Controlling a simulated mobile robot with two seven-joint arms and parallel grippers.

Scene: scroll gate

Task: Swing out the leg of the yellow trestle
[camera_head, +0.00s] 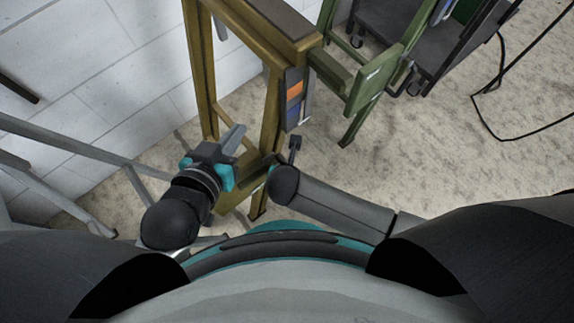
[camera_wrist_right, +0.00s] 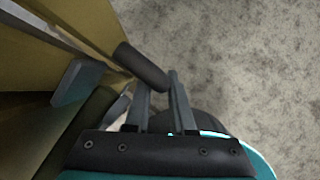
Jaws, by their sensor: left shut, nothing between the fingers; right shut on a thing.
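The yellow trestle (camera_head: 203,70) stands at the centre left of the head view, with a grey-brown top bar and yellow legs reaching the floor. Its yellow side also fills the left of the right wrist view (camera_wrist_right: 20,60). My left gripper (camera_head: 232,139) is shut and empty, in front of the trestle's legs. In the right wrist view my right gripper (camera_wrist_right: 158,80) is shut on a dark cylindrical handle (camera_wrist_right: 140,65) beside the yellow frame. In the head view my right forearm mostly hides that gripper. How the handle joins the leg is not clear.
A green trestle (camera_head: 375,78) stands to the right, close to the yellow one. A dark wheeled cart (camera_head: 430,45) is behind it, and a black cable (camera_head: 500,75) lies on the floor. A white block wall (camera_head: 90,70) is at left.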

